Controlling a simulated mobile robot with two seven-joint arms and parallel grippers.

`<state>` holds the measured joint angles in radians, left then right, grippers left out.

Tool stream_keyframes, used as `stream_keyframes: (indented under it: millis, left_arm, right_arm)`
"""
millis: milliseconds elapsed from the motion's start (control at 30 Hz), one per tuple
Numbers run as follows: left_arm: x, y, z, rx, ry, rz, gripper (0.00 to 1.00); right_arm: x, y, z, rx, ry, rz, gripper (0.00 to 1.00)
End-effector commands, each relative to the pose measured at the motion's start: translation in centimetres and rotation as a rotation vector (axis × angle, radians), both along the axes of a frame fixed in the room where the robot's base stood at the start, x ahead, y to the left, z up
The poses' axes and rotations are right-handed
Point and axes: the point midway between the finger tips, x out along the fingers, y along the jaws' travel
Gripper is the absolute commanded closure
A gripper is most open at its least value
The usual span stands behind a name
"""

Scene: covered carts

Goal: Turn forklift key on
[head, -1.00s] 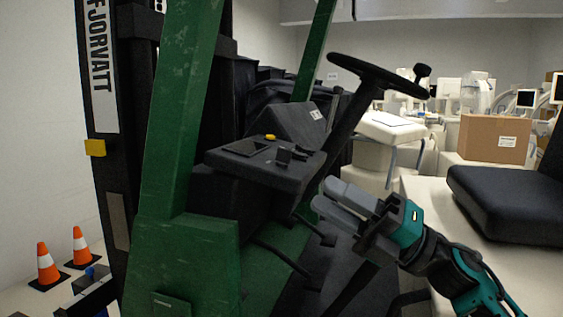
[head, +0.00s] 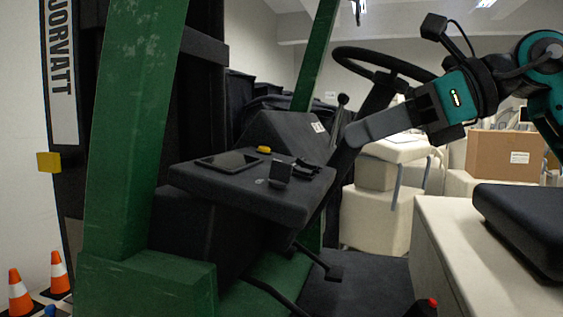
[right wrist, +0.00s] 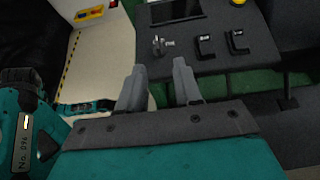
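The forklift's dark control console (head: 215,187) is in the middle of the head view. In the right wrist view, the small metallic key (right wrist: 162,45) stands on the console (right wrist: 210,62), left of two black levers. In the head view the key is too small to make out clearly. My right gripper (head: 352,132) is to the right of the console and above it, near the steering wheel. In the right wrist view my right gripper (right wrist: 159,66) has its two fingers apart with nothing between them, pointing toward the key without touching it. My left gripper is not in view.
The black steering wheel (head: 385,64) is close behind my right arm. Two black levers (right wrist: 222,43), a dark screen (head: 229,161) and a yellow button (head: 263,149) are on the console. A green forklift post (head: 135,130) stands at left. A black seat (head: 520,225) is at right.

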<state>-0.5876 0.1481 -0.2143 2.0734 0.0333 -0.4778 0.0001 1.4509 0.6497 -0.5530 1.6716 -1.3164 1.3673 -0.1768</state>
Motion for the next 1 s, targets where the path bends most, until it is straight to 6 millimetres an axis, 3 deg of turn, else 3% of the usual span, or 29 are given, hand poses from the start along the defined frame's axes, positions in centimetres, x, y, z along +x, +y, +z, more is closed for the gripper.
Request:
stream_keyframes:
  millis: [533,700,1000]
  left_arm:
    - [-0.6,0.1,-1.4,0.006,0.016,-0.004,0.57]
    - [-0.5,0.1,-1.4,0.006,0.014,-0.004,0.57]
    - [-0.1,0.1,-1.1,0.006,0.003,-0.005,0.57]
  right_arm:
    - [2.8,9.0,-3.9,0.005,0.002,0.006,0.66]
    - [3.3,10.4,-4.5,0.005,0.001,0.004,0.66]
    - [3.4,10.8,-4.7,0.005,0.001,0.003,0.66]
